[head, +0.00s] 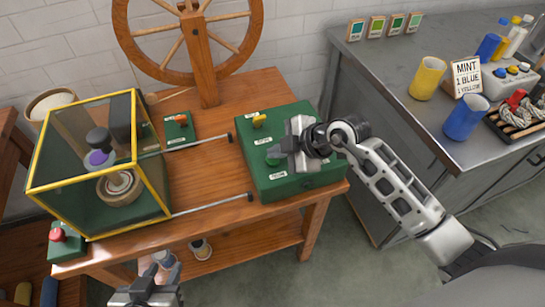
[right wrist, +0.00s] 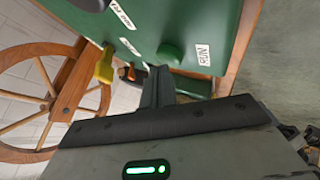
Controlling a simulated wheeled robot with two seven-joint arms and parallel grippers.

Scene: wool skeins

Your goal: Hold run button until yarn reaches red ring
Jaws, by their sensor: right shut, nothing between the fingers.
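The green control box (head: 297,182) stands at the right end of the wooden table. Its green run button (right wrist: 170,54) shows beside the RUN label (right wrist: 203,55) in the right wrist view. My right gripper (head: 284,150) is shut and empty, its tips close to the button; I cannot tell whether they touch. The yellow-framed clear case (head: 70,190) holds a wound cream bobbin (head: 120,184) and a dark spindle with a purple band (head: 99,157). I cannot make out a red ring.
A yellow lever (head: 259,119) sits on the control box. Two metal rods (head: 212,204) run from the case towards it. A red button (head: 57,234) is at the left. A spinning wheel (head: 190,40) stands behind. Cups and a sign (head: 466,76) are on the grey counter.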

